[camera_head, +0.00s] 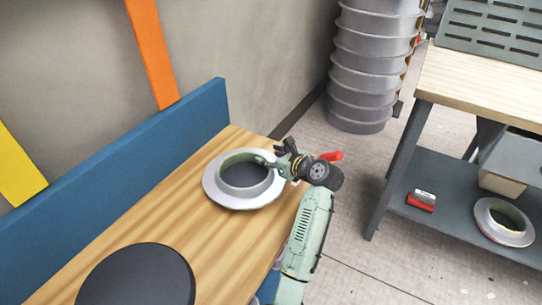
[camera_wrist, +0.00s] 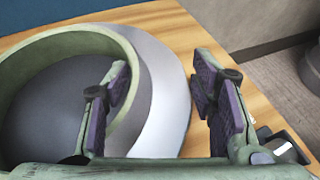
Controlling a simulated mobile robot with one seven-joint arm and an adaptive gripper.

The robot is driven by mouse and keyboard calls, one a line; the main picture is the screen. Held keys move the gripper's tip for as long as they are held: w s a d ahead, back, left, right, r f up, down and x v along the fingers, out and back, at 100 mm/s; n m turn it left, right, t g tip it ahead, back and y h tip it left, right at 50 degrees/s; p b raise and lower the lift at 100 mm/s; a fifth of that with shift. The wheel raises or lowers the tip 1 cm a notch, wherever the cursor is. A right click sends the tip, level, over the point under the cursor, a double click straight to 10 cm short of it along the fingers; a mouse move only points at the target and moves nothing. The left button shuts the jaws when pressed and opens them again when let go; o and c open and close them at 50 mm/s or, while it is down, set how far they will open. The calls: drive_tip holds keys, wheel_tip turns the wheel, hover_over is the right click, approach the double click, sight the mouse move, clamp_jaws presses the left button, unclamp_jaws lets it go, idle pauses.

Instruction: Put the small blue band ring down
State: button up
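A ring with a wide pale grey flange (camera_head: 213,189) and a raised greenish collar lies flat on the wooden table. I see no blue band on it. Its dark middle may be the inside or a disc; I cannot tell. In the wrist view the flange (camera_wrist: 165,100) shows between my fingers. My gripper (camera_wrist: 165,100) is open over the ring's right side, with the left finger at the collar wall and the right finger beyond the flange's outer edge. In the head view my gripper (camera_head: 270,160) reaches in from the right. Whether a finger touches the ring is unclear.
A dark round disc (camera_head: 135,278) lies nearer on the wooden table (camera_head: 225,262). A blue board (camera_head: 120,160) runs along the back. To the right, another flanged ring (camera_head: 485,217) and a red-and-grey block (camera_head: 421,201) lie on a shelf. A ribbed grey column (camera_head: 372,70) stands behind.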

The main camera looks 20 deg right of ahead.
drive_tip(key=shift+o, duration=1.1)
drive_tip(key=shift+r, duration=0.1)
drive_tip(key=v, duration=1.2)
drive_tip(key=shift+b, duration=0.35)
